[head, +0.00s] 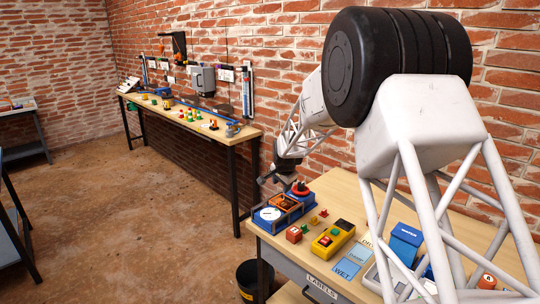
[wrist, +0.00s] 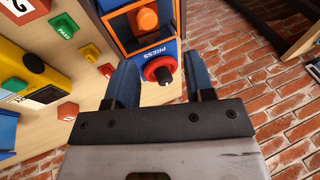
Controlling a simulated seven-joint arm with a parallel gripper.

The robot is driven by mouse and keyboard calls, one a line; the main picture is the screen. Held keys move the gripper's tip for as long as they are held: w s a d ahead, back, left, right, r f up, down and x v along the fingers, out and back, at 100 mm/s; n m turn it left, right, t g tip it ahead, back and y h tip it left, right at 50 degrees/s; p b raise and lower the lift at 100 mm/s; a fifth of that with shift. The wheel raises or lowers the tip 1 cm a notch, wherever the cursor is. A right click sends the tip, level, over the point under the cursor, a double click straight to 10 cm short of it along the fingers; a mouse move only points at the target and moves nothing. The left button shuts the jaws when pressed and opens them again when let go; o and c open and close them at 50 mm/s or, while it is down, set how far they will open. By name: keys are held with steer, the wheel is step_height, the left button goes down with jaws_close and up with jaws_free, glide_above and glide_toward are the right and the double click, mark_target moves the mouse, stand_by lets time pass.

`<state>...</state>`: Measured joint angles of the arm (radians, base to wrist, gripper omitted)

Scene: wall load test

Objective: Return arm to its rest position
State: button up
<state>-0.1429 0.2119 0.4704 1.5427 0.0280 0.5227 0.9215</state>
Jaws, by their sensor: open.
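My gripper (head: 268,180) hangs at the end of my white arm, above the left end of the near bench. In the wrist view its two blue-grey fingers (wrist: 160,78) are apart with nothing held between them. Beyond them is a blue press unit (wrist: 145,35) marked PRESS, with a red round part (wrist: 160,70) that shows in the gap between the fingers. I cannot tell from these views whether they touch. In the head view the unit (head: 268,222), with a white dial, sits on the bench below my gripper.
A yellow box (head: 333,238) with buttons, small red and green blocks (head: 312,220), blue cards (head: 346,269) and a blue WATER box (head: 405,243) lie on the near bench (head: 345,190). A brick wall (head: 290,60) stands close behind. A long bench (head: 190,118) is farther off. Open floor (head: 130,200) lies left.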

steer(key=s+d+r+n, duration=0.25)
steer(key=s+r, duration=0.35)
steer(key=s, duration=0.4)
steer(key=s+d+r+n+g, duration=0.1)
steer(key=s+d+r, duration=0.4)
steer(key=s, duration=0.5)
steer(key=s+d+r+n, duration=0.1)
steer(key=s+d+r, duration=0.1)
steer(key=s+r, duration=0.6)
steer(key=s+d+f+n, duration=0.1)
steer(key=s+d+n, duration=0.1)
steer(key=s, duration=1.4)
steer(key=s+d+f+n+g+h, duration=0.1)
steer(key=s+d+f+n, duration=0.1)
steer(key=s, duration=1.5)
